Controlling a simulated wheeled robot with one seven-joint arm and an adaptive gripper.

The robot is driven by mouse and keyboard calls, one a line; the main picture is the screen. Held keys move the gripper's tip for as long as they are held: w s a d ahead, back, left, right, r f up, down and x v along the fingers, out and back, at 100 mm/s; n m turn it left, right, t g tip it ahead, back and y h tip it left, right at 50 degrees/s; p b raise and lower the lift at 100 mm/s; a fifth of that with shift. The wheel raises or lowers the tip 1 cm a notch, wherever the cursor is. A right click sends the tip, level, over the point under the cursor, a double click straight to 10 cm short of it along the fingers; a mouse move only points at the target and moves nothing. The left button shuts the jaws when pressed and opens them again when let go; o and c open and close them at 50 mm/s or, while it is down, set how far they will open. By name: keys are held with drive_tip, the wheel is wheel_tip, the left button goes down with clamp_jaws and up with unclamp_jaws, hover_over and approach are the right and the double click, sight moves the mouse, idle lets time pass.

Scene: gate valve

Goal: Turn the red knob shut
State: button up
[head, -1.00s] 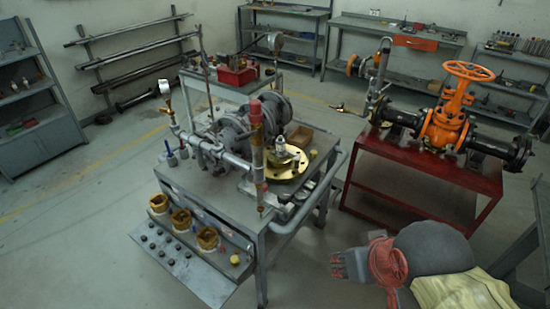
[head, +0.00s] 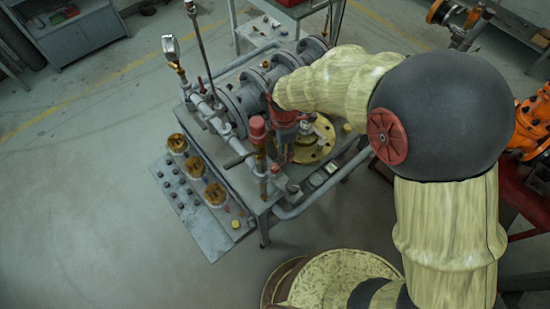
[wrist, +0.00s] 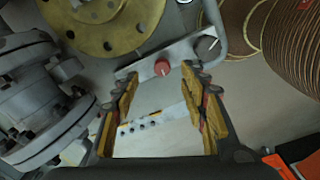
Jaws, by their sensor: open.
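In the wrist view a small round red knob (wrist: 162,67) sits on a light metal strip at the bench edge. My gripper (wrist: 160,80) is open, with its yellow-padded fingers apart and the knob showing between and just beyond their tips. No contact shows, and I cannot tell the height gap. In the head view my gripper (head: 283,150) hangs over the bench beside a red-topped post (head: 257,128). The knob is not clearly made out there, with my arm and the post crowding that spot.
A brass flange (wrist: 105,22) and a grey pipe flange (wrist: 40,105) lie close to my gripper's left in the wrist view. A dark knob (wrist: 208,46) and curved rail are to the right. An orange valve (head: 535,125) stands at the far right.

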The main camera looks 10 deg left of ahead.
sight(275, 167)
drive_tip(key=f, duration=0.1)
drive_tip(key=a+f+n, duration=0.2)
drive_tip(key=shift+s+f, duration=0.25)
drive_tip(key=shift+s, duration=0.15)
wheel_tip(275, 167, down, 7)
drive_tip(key=shift+b, duration=0.4)
drive_tip(key=shift+c, duration=0.4)
clamp_jaws()
